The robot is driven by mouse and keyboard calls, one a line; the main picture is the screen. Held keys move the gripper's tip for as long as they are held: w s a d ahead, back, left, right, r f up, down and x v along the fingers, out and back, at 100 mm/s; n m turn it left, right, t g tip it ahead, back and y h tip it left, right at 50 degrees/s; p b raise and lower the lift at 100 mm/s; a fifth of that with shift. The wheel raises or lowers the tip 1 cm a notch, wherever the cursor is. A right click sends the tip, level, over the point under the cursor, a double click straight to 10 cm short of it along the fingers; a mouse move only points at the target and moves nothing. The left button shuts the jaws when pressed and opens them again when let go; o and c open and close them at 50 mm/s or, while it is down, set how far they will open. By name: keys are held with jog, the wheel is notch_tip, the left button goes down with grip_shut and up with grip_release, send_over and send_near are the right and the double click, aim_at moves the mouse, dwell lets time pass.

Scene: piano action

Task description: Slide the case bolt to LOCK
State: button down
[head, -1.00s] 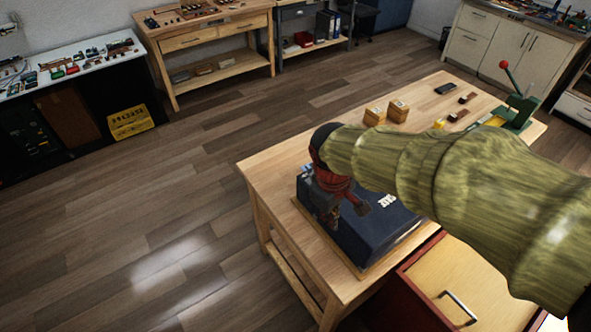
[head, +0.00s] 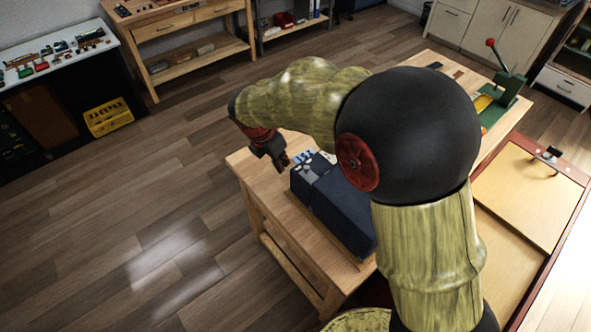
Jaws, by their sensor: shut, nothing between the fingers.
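The dark blue case (head: 338,208) lies on the wooden workbench (head: 262,178). Small pale and blue fittings (head: 304,158) show at its far left end. I cannot make out the bolt itself or its LOCK marking at this size. My gripper (head: 281,163) is shut and empty. In the picture it is just left of the case's far left corner, close to the fittings. I cannot tell whether it touches anything. My arm hides the right part of the case.
A green press with a red-knobbed lever (head: 507,85) stands at the bench's far right. A red-edged cabinet with a pale top (head: 520,195) is at the right. A yellow crate (head: 108,117) is on the floor at left. The floor left of the bench is open.

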aim_at(308, 167)
jog(key=shift+f, duration=0.1)
dwell(0.3)
jog(key=w+d+f, duration=0.1)
jog(key=f, duration=0.2)
jog(key=w+d+f+b, duration=0.1)
jog(key=w+d+f, duration=0.1)
jog(key=f, duration=0.1)
jog(key=w+d+f+b, duration=0.1)
jog(key=d+f, duration=0.1)
jog(key=f, duration=0.2)
jog(key=shift+w+d, duration=0.1)
jog(key=shift+w, duration=0.25)
jog(key=w+d+p, duration=0.1)
jog(key=d+p, duration=0.1)
jog(key=w+d+p, duration=0.1)
jog(key=d, duration=0.1)
jog(key=shift+w+r+p, duration=0.2)
jog(key=shift+w+p, duration=0.1)
jog(key=shift+w+d+f, duration=0.15)
